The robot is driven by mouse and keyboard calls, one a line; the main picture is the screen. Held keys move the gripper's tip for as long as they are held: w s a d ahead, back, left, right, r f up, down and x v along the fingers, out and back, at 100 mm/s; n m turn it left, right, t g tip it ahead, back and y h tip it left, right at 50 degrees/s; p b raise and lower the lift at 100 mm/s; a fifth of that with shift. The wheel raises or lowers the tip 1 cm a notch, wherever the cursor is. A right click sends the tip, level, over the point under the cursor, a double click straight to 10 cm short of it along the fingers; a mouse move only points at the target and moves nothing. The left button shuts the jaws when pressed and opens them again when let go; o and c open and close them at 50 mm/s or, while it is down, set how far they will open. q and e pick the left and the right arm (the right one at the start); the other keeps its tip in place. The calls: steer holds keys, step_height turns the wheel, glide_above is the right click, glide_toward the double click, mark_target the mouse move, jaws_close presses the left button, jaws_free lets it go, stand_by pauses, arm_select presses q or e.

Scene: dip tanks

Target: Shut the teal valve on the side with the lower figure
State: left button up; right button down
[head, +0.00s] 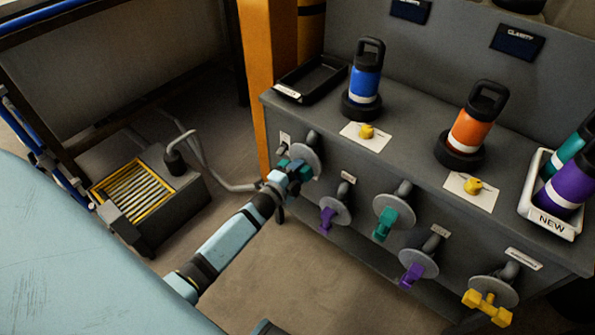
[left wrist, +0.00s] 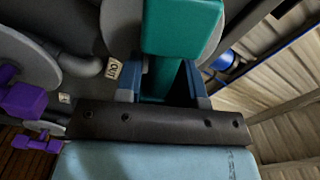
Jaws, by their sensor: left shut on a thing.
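My left gripper (head: 291,176) is at the far-left valve on the front of the grey bench. It is shut on that valve's teal handle (left wrist: 180,28), which stands between the fingers in the left wrist view. The grey disc (head: 307,160) behind this handle is partly hidden by the gripper. A second teal valve (head: 384,224) sits further right with its handle pointing down. Two dark displays marked CLARITY, one at the left (head: 411,10) and one at the right (head: 517,42), are on the back panel. Their figures cannot be read. My right gripper is out of view.
Purple valves (head: 327,219) (head: 412,275) and a yellow valve (head: 487,306) share the bench front. A blue bottle (head: 365,84), an orange bottle (head: 470,130), a black tray (head: 312,79) and a white NEW tray (head: 549,222) are on top. An orange post (head: 268,70) stands left.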

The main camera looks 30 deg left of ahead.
arm_select(q)
steer(key=shift+d+f+m+b, duration=0.1)
steer(key=shift+f+m+b, duration=0.1)
steer(key=shift+m, duration=0.4)
steer(key=shift+d+f+m+b, duration=0.1)
steer(key=shift+m+b, duration=0.05)
steer(key=shift+m, duration=0.45)
steer(key=shift+m+b, duration=0.3)
steer(key=shift+m, duration=0.4)
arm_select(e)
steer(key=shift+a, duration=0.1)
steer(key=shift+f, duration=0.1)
arm_select(q)
steer(key=shift+f, duration=0.1)
steer(key=o, duration=0.7)
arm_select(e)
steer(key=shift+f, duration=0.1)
